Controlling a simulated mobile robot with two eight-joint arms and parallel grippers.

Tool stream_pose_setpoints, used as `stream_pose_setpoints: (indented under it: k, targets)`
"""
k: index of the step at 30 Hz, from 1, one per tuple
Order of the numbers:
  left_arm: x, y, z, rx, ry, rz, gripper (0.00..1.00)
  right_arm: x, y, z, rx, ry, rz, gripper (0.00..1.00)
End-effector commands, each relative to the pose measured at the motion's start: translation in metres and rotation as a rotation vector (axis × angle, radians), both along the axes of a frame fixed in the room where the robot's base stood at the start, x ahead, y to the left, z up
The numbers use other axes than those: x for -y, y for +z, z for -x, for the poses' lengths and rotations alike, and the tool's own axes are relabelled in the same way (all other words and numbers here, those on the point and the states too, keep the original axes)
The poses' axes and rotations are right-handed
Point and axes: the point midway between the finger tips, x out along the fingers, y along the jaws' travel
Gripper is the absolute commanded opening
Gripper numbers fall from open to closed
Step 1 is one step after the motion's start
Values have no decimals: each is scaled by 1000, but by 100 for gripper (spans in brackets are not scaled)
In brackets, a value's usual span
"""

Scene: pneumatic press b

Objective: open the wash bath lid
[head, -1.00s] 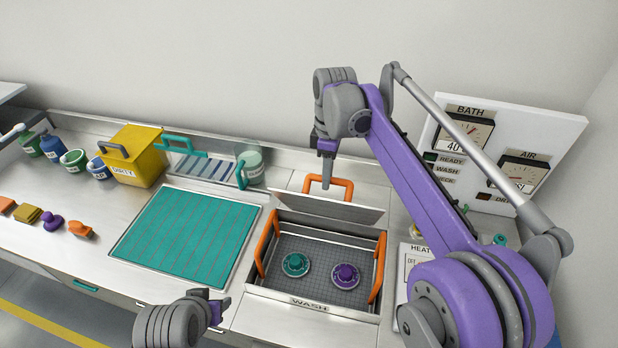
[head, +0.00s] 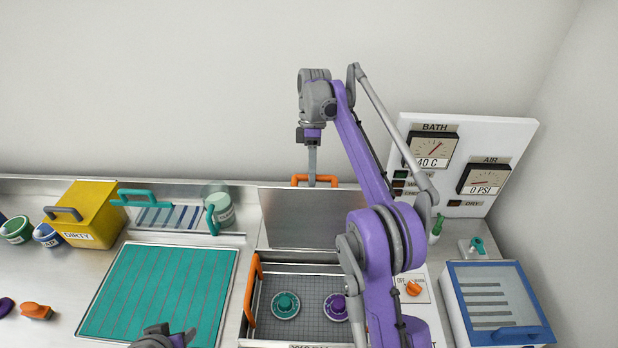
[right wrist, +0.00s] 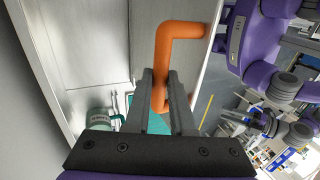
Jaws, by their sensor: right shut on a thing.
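The wash bath lid (head: 312,218) is a flat steel panel. It stands raised and nearly upright at the back of the wash bath (head: 290,257) in the head view. Its orange handle (head: 298,179) is at the lid's top edge. My right gripper (head: 312,181) is shut on this handle, and the right wrist view shows the orange bar (right wrist: 160,75) between the fingers. Inside the open bath are a grey mesh basket, a teal part (head: 286,304) and a purple part (head: 336,307). My left gripper (head: 165,336) is partly cut off at the bottom edge; its jaws are unclear.
A teal mat (head: 160,290) and a yellow DIRTY bin (head: 88,210) lie to the left. The gauge panel (head: 470,150) and a blue-framed box (head: 498,300) are on the right. My right arm covers the bath's right side.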

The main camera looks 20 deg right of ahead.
Motion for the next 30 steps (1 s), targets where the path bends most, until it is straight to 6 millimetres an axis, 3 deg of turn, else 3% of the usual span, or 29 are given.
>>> stream_pose_setpoints:
  k: [10, 28, 29, 30]
  targets:
    - [0, 2, -2, 3, 0, 0, 50, 7, -6, -15, -52, 1, -19, 0]
    - [0, 3, -2, 4, 0, 0, 50, 8, -7, -17, -65, 2, -22, 0]
    - [0, 3, -2, 4, 0, 0, 50, 8, -7, -17, -65, 2, -22, 26]
    - [0, 3, -2, 4, 0, 0, 50, 8, -7, -17, -65, 2, -22, 33]
